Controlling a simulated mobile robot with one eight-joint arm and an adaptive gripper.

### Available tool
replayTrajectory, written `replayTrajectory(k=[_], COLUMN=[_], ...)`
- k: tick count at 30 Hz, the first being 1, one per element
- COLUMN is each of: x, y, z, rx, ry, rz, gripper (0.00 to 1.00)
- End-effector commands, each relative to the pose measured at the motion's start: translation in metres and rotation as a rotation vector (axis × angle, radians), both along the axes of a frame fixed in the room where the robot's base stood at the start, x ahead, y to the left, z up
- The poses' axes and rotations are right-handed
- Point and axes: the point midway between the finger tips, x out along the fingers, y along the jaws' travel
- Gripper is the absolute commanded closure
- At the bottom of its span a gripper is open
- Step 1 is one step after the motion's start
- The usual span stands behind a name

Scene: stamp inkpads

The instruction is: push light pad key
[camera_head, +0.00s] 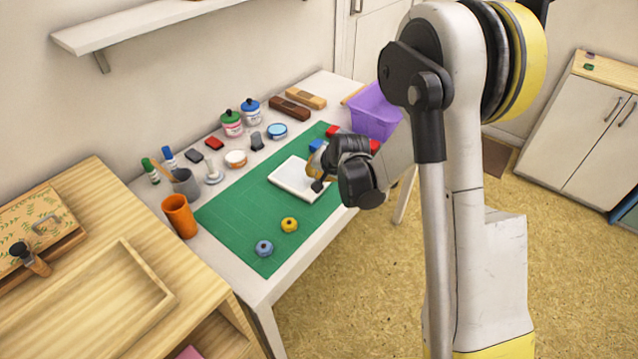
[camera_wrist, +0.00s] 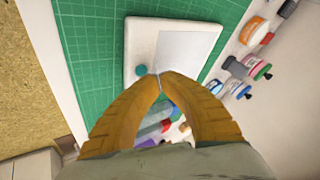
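The light pad (camera_head: 290,182) is a flat white slab with a pale panel, lying on the green cutting mat (camera_head: 235,215). The wrist view shows the pad (camera_wrist: 143,40) with a round teal key (camera_wrist: 141,70) near one corner. My gripper (camera_wrist: 160,77) has orange fingers whose tips meet, with nothing seen between them. The tips appear just right of the key and over the pad's edge; I cannot tell whether they touch it. In the head view my gripper (camera_head: 318,184) is at the pad's right part, and the key cannot be made out there.
A yellow knob (camera_head: 289,224) and a blue knob (camera_head: 264,248) sit on the near mat. Jars, such as a green-labelled one (camera_head: 231,123), and small ink pads line the wall side. A purple bin (camera_head: 375,112) and an orange cup (camera_head: 180,216) stand at opposite ends.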

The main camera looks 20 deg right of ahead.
Motion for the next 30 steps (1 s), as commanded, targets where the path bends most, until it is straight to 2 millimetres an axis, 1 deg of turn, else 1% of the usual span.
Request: replayTrajectory(k=[6, 16, 30], x=[0.000, 0.000, 0.000], y=[0.000, 0.000, 0.000], z=[-0.009, -0.008, -0.012], rx=[0.000, 0.000, 0.000], ry=[0.000, 0.000, 0.000], rz=[0.000, 0.000, 0.000], gripper=[1.00, 1.00, 1.00])
